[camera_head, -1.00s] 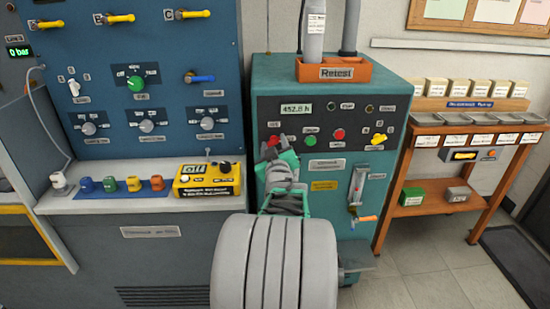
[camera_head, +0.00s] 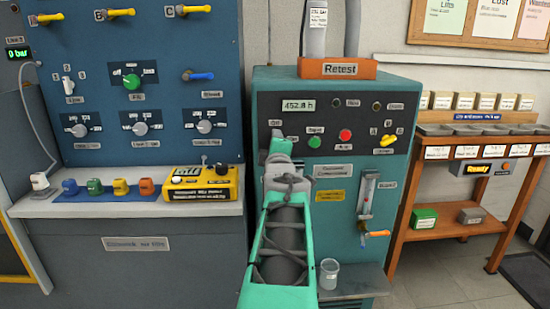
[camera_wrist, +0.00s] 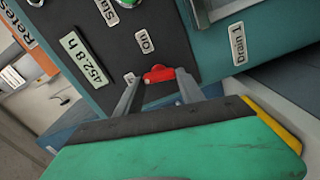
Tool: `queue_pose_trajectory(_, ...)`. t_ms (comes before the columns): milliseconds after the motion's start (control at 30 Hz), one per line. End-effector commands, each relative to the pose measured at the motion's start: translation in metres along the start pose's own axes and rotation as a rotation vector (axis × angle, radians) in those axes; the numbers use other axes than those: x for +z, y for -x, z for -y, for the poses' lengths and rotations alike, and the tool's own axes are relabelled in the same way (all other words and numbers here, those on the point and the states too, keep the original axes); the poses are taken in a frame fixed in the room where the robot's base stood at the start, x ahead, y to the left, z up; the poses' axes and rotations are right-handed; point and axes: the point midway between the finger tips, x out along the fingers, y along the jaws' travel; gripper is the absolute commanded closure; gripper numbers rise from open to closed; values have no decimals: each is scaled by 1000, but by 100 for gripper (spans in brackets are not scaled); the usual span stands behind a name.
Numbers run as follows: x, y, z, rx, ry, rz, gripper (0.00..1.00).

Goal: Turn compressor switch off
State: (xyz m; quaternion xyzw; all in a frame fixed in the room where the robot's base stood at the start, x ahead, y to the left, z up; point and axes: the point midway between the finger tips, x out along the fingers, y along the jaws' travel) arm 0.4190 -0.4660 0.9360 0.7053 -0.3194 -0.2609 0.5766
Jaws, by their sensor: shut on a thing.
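The compressor switch is a small red knob (camera_wrist: 158,73) on the dark front panel of the teal compressor (camera_head: 335,84). In the wrist view it sits between my two fingertips (camera_wrist: 158,78), which are shut on it. A label reading "On" (camera_wrist: 145,41) is beside it. In the head view my gripper (camera_head: 279,147) is against the left part of the panel and hides the red knob. An "Off" label (camera_head: 276,123) shows just above it. The display (camera_head: 297,106) on the panel reads 452.8 h.
Green (camera_head: 314,142) and red (camera_head: 345,135) buttons and a yellow selector (camera_head: 388,140) are right of my gripper. An orange-handled valve (camera_head: 376,234) and a cup (camera_head: 328,273) are lower right. A yellow box (camera_head: 203,184) stands on the left ledge. A wooden shelf (camera_head: 455,227) is at right.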

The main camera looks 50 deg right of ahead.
Motion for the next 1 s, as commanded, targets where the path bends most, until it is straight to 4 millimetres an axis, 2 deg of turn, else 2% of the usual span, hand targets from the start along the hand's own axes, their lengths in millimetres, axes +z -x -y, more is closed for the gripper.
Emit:
queue_pose_trajectory(33,0,0,4,2,31,-3,95)
queue_pose_trajectory(400,-1,0,2,1,192,-2,95)
queue_pose_trajectory(933,-1,0,0,2,217,-2,95)
queue_pose_trajectory(967,-1,0,0,2,217,-2,53)
queue_pose_trajectory(1000,-1,0,0,2,216,-2,50)
